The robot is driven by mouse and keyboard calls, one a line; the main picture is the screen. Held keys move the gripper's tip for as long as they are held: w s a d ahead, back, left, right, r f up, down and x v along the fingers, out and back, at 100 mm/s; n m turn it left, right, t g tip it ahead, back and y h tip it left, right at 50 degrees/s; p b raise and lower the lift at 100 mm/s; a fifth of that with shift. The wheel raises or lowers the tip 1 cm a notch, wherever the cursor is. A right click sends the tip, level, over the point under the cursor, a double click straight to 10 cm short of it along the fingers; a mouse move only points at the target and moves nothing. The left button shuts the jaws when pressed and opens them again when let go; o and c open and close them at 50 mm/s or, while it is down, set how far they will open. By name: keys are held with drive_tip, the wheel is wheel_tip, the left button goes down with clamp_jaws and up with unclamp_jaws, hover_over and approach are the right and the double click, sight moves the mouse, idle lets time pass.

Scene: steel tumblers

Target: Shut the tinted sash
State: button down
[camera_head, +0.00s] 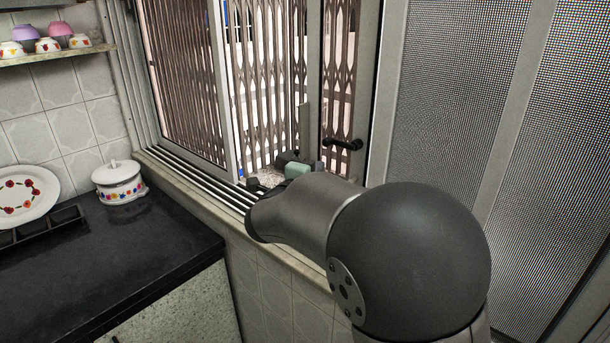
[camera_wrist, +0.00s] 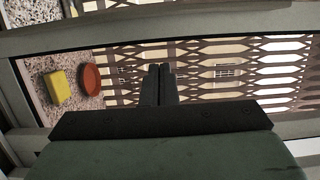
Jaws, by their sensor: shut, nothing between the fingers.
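The sliding window shows a left pane (camera_head: 183,75) that looks tinted, with a pale upright frame (camera_head: 221,90) at its right edge. A right sash (camera_head: 312,80) with a dark handle (camera_head: 342,144) also looks tinted; I cannot tell which one the task means. Between them is a brighter gap with the grille (camera_head: 265,75) behind. My gripper (camera_wrist: 159,72) is shut and empty, its fingertips together in front of the grille in the wrist view. In the head view it is low at the gap, partly hidden by my arm. Contact with a frame cannot be told.
Sill tracks (camera_head: 200,178) run below the window. Mesh panels (camera_head: 450,90) stand at right. A dark counter (camera_head: 110,260) at left bears a white lidded pot (camera_head: 119,182) and a plate (camera_head: 24,195). A yellow block (camera_wrist: 59,86) and red round thing (camera_wrist: 91,79) lie beyond the frame.

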drive_tip(key=w+a, duration=0.1)
drive_tip(key=w+a+p, duration=0.1)
drive_tip(key=shift+w+a+r, duration=0.1)
drive_tip(key=shift+w+a, duration=0.05)
drive_tip(key=shift+w, duration=0.25)
drive_tip(key=shift+w+a+p, duration=0.25)
drive_tip(key=shift+p, duration=0.05)
